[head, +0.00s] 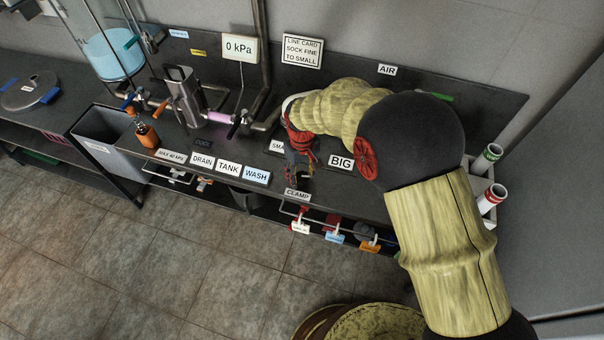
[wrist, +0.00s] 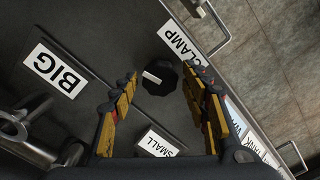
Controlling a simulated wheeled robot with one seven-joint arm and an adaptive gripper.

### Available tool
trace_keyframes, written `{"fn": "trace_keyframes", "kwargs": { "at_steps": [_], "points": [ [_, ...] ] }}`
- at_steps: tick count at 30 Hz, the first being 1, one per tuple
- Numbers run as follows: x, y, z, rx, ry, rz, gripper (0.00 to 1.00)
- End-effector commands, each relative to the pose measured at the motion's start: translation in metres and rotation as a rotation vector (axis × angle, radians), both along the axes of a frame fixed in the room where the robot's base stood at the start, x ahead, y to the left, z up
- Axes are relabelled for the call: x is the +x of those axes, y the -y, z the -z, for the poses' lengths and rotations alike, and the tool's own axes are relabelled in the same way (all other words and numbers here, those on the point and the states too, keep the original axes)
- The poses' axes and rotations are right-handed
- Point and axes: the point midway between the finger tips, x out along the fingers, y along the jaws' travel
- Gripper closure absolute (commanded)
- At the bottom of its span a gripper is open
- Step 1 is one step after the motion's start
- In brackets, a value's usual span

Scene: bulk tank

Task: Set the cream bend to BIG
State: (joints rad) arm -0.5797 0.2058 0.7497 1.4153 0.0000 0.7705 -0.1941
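My gripper (wrist: 160,84) is open, its two yellow-and-black fingers apart on either side of a black round knob (wrist: 166,86). I cannot tell whether the fingers touch it. A pale bar on the knob points toward the left of the wrist view. The BIG label (wrist: 55,70) lies left of the knob and the SMALL label (wrist: 157,142) lies below it. A grey metal pipe piece (wrist: 20,122) shows at the lower left; I cannot tell whether it is the cream bend. In the head view my gripper (head: 297,180) is over the bench, near the BIG label (head: 340,162), and hides the knob.
The CLAMP label (head: 297,192) is at the bench's front edge, with a rail and hanging coloured tags below. A wall card (head: 302,51) reads "LINE CARD SOCK FINE TO SMALL". A gauge (head: 239,48) reads 0 kPa. An orange bottle (head: 146,131) stands at left.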

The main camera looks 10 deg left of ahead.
Motion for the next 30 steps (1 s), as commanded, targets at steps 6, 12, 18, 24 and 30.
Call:
{"fn": "trace_keyframes", "kwargs": {
  "at_steps": [6, 12, 18, 24, 30],
  "points": [
    [-0.0001, 0.0001, 0.0000, 0.000, 0.000, 0.000, 0.68],
    [-0.0001, 0.0001, 0.0000, 0.000, 0.000, 0.000, 0.79],
    [-0.0001, 0.0001, 0.0000, 0.000, 0.000, 0.000, 0.91],
    [-0.0001, 0.0001, 0.0000, 0.000, 0.000, 0.000, 1.00],
    [-0.0001, 0.0001, 0.0000, 0.000, 0.000, 0.000, 1.00]
  ]
}}
